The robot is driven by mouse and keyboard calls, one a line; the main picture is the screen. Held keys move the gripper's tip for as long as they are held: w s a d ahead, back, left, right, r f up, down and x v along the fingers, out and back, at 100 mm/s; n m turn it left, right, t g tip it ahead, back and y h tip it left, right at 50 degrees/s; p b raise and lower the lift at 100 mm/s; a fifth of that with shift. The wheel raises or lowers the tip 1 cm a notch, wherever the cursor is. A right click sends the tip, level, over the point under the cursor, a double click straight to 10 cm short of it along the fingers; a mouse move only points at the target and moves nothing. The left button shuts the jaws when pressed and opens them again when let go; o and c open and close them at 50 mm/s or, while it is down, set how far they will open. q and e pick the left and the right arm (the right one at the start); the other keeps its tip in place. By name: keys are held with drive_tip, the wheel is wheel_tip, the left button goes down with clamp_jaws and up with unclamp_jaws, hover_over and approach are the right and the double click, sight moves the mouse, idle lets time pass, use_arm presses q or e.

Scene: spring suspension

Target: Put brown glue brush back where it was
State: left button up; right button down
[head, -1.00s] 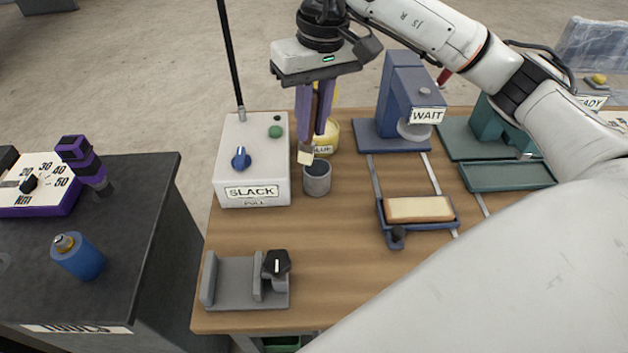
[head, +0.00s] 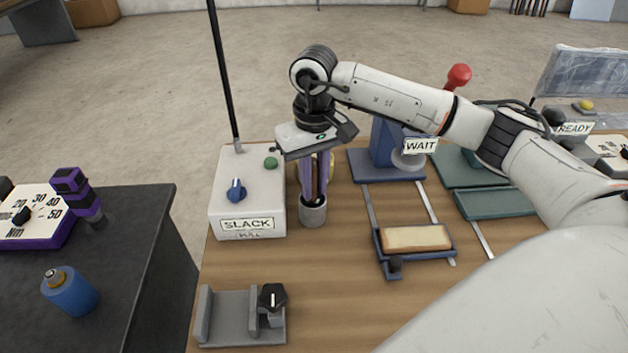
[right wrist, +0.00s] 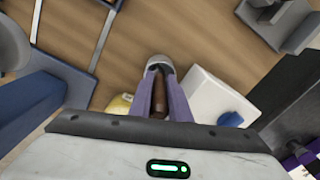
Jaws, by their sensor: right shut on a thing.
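The brown glue brush (right wrist: 158,97) is upright between the purple fingers of my right gripper (head: 314,196), which is shut on its handle. The brush's lower end is down in the small grey cup (head: 313,212), and its bristles are hidden there. The fingertips are at the cup's rim. In the right wrist view the cup (right wrist: 160,64) sits just beyond the fingertips. The yellow glue pot (right wrist: 119,106) stands behind the gripper and is mostly hidden in the head view. My left gripper is not in view.
The white SLACK box (head: 247,195) stands close left of the cup. A blue press (head: 395,150) with a WAIT sign and a tray (head: 415,240) holding a tan block are to the right. A grey clamp fixture (head: 240,315) is at the front left. Bare wood lies in front of the cup.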

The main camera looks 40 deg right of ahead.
sight(314, 161)
drive_tip(key=shift+f, duration=0.1)
drive_tip(key=c, duration=1.7)
unclamp_jaws()
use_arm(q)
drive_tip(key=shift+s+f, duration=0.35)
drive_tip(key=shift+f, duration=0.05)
use_arm(e)
drive_tip(key=shift+o, duration=0.2)
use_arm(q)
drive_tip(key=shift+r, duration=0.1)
use_arm(e)
drive_tip(key=shift+r, duration=0.3)
wheel_tip(314, 161, up, 11)
drive_tip(key=shift+f+b, duration=0.2)
drive_tip(key=shift+b, duration=0.4)
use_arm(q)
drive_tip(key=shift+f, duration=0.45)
use_arm(e)
drive_tip(key=shift+r, duration=0.55)
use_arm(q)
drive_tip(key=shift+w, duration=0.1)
